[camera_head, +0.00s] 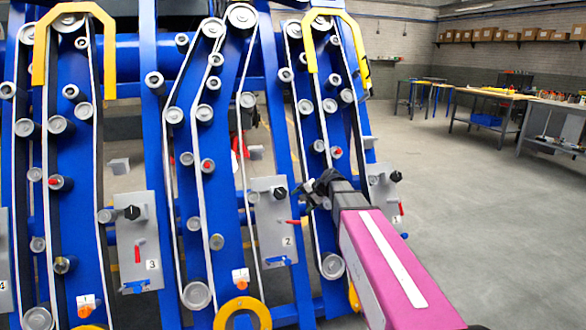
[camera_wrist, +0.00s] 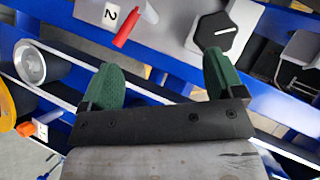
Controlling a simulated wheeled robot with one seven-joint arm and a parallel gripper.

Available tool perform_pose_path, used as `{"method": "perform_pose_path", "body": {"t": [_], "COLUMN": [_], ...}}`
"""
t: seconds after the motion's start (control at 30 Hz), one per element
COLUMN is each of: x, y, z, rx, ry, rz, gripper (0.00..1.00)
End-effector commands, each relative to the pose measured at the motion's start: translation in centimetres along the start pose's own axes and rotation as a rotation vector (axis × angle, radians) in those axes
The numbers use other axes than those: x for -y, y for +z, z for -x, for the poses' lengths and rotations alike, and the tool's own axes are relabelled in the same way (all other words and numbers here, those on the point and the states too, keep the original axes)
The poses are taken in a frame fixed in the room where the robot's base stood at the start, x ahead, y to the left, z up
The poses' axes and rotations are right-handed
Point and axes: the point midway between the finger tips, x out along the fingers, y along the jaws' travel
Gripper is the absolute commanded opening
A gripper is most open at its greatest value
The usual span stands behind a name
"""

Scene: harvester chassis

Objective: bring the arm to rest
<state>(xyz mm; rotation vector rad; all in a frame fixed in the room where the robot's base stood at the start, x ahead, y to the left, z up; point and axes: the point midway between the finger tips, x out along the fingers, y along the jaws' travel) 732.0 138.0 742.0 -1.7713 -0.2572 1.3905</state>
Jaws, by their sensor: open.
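My arm (camera_head: 385,255), pink and white, reaches from the lower right toward the blue harvester chassis (camera_head: 222,250). My gripper (camera_head: 318,188) is at its dark far end, in front of the chassis, between the panel marked 2 (camera_head: 272,240) and the panel marked 1 (camera_head: 380,190). In the wrist view my gripper (camera_wrist: 163,76) has its two green fingers apart, with nothing between them. Beyond the fingers are a red handle (camera_wrist: 128,27) and a black knob (camera_wrist: 215,34) on a grey panel. I cannot tell the exact gap to the chassis.
Belts and rollers (camera_head: 198,294) cover the chassis, with yellow guards (camera_head: 75,8) on top. A panel marked 3 (camera_head: 140,235) is further left. Workbenches (camera_head: 487,105) stand at the back right. The grey floor (camera_head: 500,220) on the right is clear.

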Motion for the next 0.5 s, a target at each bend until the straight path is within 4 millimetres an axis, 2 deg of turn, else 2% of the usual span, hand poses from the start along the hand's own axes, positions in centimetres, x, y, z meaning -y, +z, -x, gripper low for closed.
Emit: {"method": "perform_pose_path", "body": {"t": [0.03,0.1,0.3,0.4,0.5], "x": [-3.2,-7.5,-18.7,-23.2,-26.3], "y": [2.1,4.1,10.2,12.8,14.6], "z": [0.2,0.3,2.0,3.4,4.7], "rx": [0.005,0.017,0.086,0.133,0.176], "ry": [0.065,0.167,0.460,0.586,0.683], "rz": [0.035,0.097,0.277,0.356,0.417], "gripper": [0.87,0.87,0.87,0.87,0.87]}}
